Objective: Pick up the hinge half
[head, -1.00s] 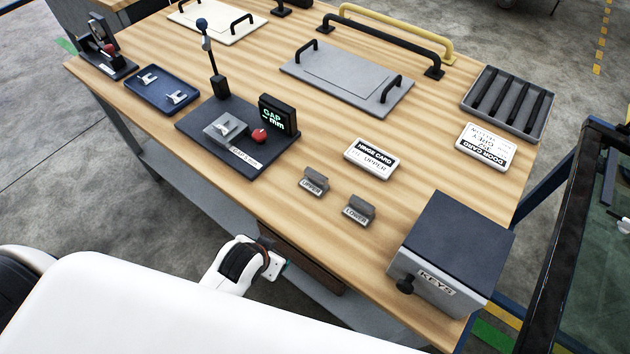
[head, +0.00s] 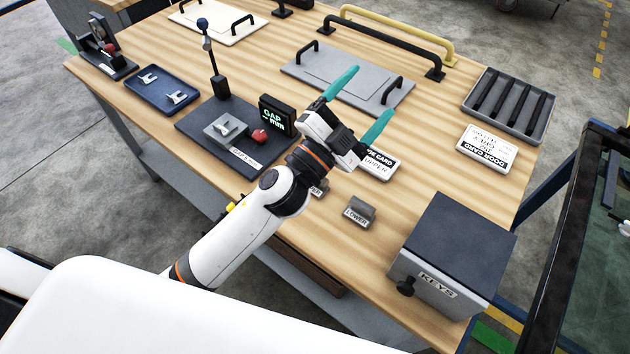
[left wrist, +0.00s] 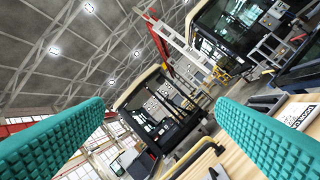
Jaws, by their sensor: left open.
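Small silvery bracket-like parts, which look like hinge halves (head: 149,78) (head: 176,97), lie in a dark blue tray (head: 136,91) at the left of the bench in the head view. A similar silvery part (head: 227,127) sits on the dark gauge plate (head: 197,143). Small grey blocks stand nearer the front edge; one is labelled LOWER (head: 361,209), and another is mostly hidden behind my left arm. My left gripper (head: 362,104) is open and empty above the middle of the bench, right of the tray. Its teal fingers also show in the left wrist view (left wrist: 165,135). My right gripper is not in view.
A hinge card (head: 384,164), partly covered by my gripper, lies on the bench. A KEYS box (head: 455,250) stands front right. The gauge's upright lever (head: 210,60) and GAP display (head: 277,113) rise near my arm. A handled grey plate (head: 330,82) lies behind.

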